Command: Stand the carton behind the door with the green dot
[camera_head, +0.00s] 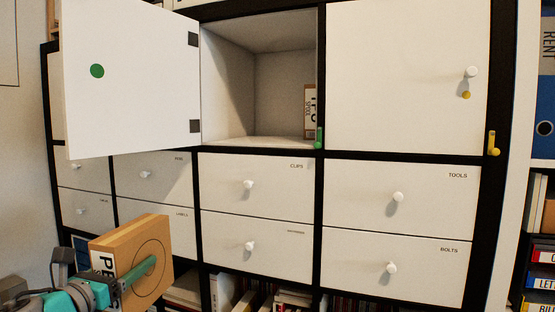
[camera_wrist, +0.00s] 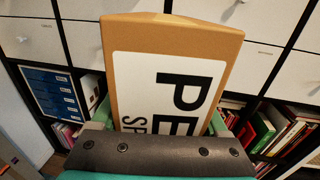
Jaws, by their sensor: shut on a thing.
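The door with the green dot (camera_head: 97,71) stands wide open, swung out to the left. The compartment (camera_head: 228,90) behind it is open, with bare floor at the left and middle. A brown carton (camera_head: 130,250) with a white label is held low at the left, in front of the drawers and below the open door. My gripper (camera_head: 143,272) is shut on it, one teal finger lying across its side. In the wrist view the carton (camera_wrist: 180,32) fills the middle between the fingers, its printed label partly hidden by the gripper.
Another labelled carton (camera_head: 310,108) stands inside the compartment against the right wall, partly hidden by the post. A green latch (camera_head: 319,136) sits on that post. The right-hand door (camera_head: 400,75) with a yellow dot is shut. Labelled drawers (camera_head: 245,180) below are shut.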

